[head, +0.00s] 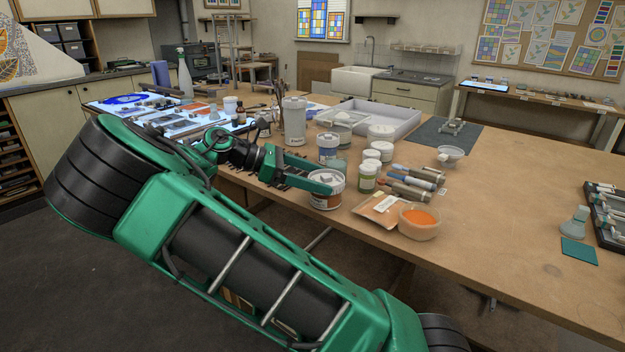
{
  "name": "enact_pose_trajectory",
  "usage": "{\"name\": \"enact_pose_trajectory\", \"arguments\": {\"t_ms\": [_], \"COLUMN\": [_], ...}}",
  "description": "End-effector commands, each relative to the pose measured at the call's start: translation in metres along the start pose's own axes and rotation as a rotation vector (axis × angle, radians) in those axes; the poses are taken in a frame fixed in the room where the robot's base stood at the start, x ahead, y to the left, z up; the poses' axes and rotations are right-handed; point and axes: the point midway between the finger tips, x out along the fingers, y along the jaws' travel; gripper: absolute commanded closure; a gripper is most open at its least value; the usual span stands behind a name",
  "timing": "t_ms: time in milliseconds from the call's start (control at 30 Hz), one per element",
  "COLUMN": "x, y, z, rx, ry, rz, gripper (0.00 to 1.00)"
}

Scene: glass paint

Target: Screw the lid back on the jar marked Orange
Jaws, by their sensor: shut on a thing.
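A pale lid (334,175) is at the jar's mouth. My gripper (326,181) reaches in from the left and is shut on the lid, over the jar's top. My green fingers hide part of the lid and rim, so I cannot tell whether the lid is seated level or threaded.
Close to the right stand several white-lidded jars, including a green-labelled one (368,178). The table's right middle (520,190) is clear.

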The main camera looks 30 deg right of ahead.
Motion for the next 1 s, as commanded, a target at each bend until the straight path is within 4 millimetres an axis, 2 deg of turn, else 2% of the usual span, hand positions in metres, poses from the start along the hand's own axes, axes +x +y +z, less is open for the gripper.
{"name": "enact_pose_trajectory", "arguments": {"t_ms": [700, 1000], "x": [0.0031, 0.0020], "y": [0.0115, 0.0112], "z": [-0.0001, -0.0009], "rx": [0.157, 0.163], "ry": [-0.002, 0.001], "rz": [-0.369, -0.390], "gripper": [0.49, 0.49]}}
